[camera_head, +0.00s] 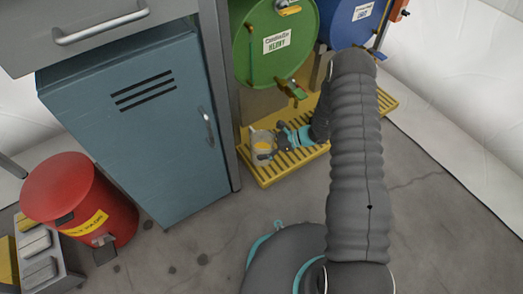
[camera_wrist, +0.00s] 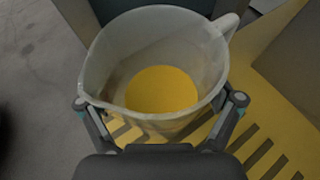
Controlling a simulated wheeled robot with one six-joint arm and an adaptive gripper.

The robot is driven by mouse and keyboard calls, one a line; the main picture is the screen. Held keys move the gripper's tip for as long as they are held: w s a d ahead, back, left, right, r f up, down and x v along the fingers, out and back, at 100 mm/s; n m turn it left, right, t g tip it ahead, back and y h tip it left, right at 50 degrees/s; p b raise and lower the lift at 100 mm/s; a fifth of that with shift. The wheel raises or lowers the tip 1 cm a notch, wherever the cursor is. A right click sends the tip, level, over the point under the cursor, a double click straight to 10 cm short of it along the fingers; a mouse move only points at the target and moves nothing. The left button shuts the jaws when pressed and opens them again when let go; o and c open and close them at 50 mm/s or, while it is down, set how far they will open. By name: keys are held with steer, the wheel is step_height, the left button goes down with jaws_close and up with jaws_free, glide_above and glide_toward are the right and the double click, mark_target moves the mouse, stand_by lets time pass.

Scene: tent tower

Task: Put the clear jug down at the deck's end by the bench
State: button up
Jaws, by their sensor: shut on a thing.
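The clear jug (camera_head: 261,146) is at the left end of the yellow slatted deck (camera_head: 265,177), beside the grey bench leg (camera_head: 226,110). In the wrist view the jug (camera_wrist: 98,72) looks upright, its handle at upper right. A round yellow area shows inside it, apparently liquid. My gripper (camera_head: 271,149) is shut on the jug; in the wrist view its two fingers (camera_wrist: 160,105) press on opposite sides. The deck's slats (camera_wrist: 270,150) lie below and right. I cannot tell whether the jug's base touches the deck.
A green drum (camera_head: 262,62) with a tap and a blue drum (camera_head: 350,12) stand above the deck. A blue cabinet (camera_head: 140,135) sits under the bench's drawer (camera_head: 60,12). A red bin (camera_head: 85,195) stands at left.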

steer(key=shift+f, duration=1.1)
steer(key=shift+f, duration=0.2)
steer(key=o, duration=1.1)
steer(key=shift+o, duration=0.2)
steer(key=shift+r, duration=0.25)
steer(key=v, duration=1.2)
steer(key=shift+p, duration=0.45)
